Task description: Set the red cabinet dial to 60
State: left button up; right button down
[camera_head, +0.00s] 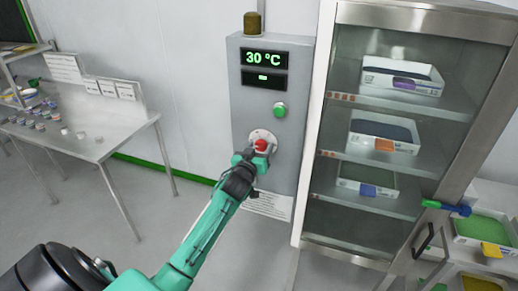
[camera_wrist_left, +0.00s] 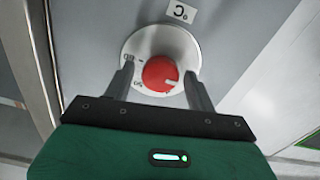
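The red dial (camera_head: 261,145) sits on a round white plate on the grey control cabinet (camera_head: 246,101). The cabinet's upper display (camera_head: 264,58) reads 30 °C. In the left wrist view the red dial (camera_wrist_left: 160,74) has a white mark pointing to the lower right, and the plate's scale (camera_wrist_left: 150,45) is partly hidden and too small to read. My left gripper (camera_head: 252,156) is at the dial. Its two fingers (camera_wrist_left: 159,78) stand open on either side of the dial, with a visible gap at each side. My right gripper is not in view.
A green button (camera_head: 280,110) is above the dial. A glass-fronted cabinet (camera_head: 320,120) with several trays stands close to the right. A steel table (camera_head: 105,145) with small containers is at the left. A label sheet (camera_head: 268,205) is below the dial.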

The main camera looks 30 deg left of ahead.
pick_arm(q)
jog(key=c, duration=0.7)
jog(key=shift+c, duration=0.2)
